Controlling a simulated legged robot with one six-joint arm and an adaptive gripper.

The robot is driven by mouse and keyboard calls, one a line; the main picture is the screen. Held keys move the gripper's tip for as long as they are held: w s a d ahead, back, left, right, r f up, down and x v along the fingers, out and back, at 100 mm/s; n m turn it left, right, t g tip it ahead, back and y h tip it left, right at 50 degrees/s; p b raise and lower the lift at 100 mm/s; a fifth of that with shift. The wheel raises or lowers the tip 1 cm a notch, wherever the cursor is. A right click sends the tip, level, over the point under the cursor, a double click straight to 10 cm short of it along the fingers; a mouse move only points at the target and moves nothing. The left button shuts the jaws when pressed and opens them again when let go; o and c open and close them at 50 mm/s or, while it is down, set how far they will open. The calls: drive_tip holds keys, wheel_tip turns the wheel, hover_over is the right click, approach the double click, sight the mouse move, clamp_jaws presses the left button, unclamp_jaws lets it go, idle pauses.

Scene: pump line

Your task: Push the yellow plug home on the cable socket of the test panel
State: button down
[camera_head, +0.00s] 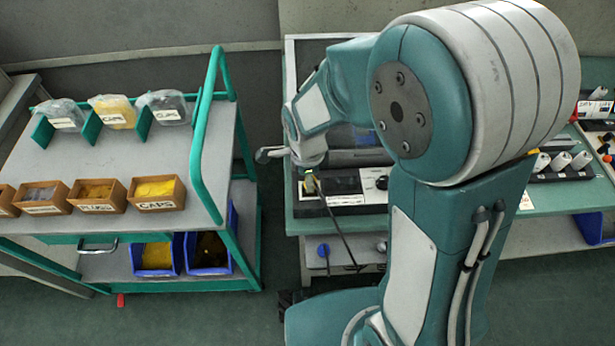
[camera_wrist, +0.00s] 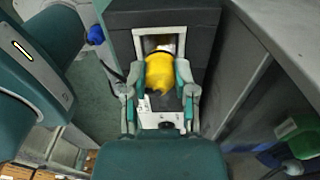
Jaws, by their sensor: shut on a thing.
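In the wrist view my gripper (camera_wrist: 161,92) is shut on the yellow plug (camera_wrist: 161,73), with one teal and grey finger on each side. The plug is in front of a pale-framed opening in a dark grey box (camera_wrist: 204,42). Its far end is hidden, so I cannot tell how deep it sits. In the head view the dark test panel (camera_head: 345,188), with a pale display and a knob, is on the bench below my wrist. A small yellow part shows at its left end, with a dark cable hanging down. My fingers are unclear there.
A green-railed cart (camera_head: 204,150) with parts boxes stands left, across a floor gap. The bench (camera_head: 515,232) extends right behind my arm, with a rack of white cylinders (camera_head: 562,163). In the wrist view a grey surface (camera_wrist: 287,30) lies close on the right.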

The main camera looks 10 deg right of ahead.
drive_tip(key=shift+a+f, duration=0.1)
drive_tip(key=shift+f, duration=0.15)
idle(0.3)
drive_tip(key=shift+f, duration=0.55)
idle(1.1)
drive_tip(key=shift+c, duration=1.8)
unclamp_jaws()
drive_tip(key=shift+o, duration=0.9)
drive_tip(key=shift+r, duration=0.15)
